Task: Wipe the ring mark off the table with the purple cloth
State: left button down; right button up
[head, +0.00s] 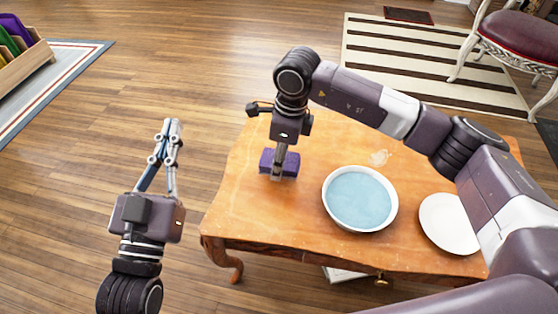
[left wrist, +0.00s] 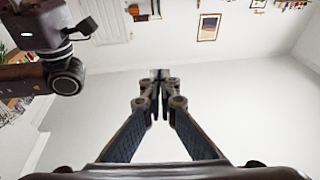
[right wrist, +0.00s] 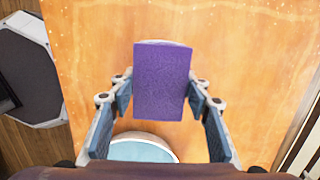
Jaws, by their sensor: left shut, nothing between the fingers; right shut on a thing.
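The purple cloth (head: 289,164) is a thick block-like pad at the left part of the wooden table (head: 262,215). My right gripper (right wrist: 160,82) is shut on the cloth, which also shows in the right wrist view (right wrist: 162,98). It points down over the table; I cannot tell whether the cloth touches the top. A pale, whitish mark (head: 379,157) lies on the table behind the bowl, to the right of the cloth. My left gripper (head: 173,124) is shut and empty, left of the table over the floor; its closed fingers show in the left wrist view (left wrist: 160,76).
A white bowl of pale blue liquid (head: 360,198) stands mid-table, right of the cloth. A white plate (head: 447,224) lies at the right, partly behind my right arm. A red-seated chair (head: 520,38) stands at the upper right. A wooden rack (head: 28,58) is at the far left.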

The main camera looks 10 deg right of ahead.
jog(key=shift+r, duration=0.6)
jog(key=shift+r+p, duration=0.9)
jog(key=shift+r, duration=0.15)
pick_arm(q)
notch_tip(320, 180, down, 13)
jog(key=s+a+g+y, duration=0.1)
jog(key=a+g+y, duration=0.1)
jog(key=g, duration=0.4)
jog(key=shift+s+a+g, duration=0.3)
jog(key=shift+s+a, duration=0.05)
jog(key=shift+a, duration=0.05)
pick_arm(e)
jog(key=shift+r, duration=0.5)
pick_arm(q)
jog(key=shift+r, duration=0.1)
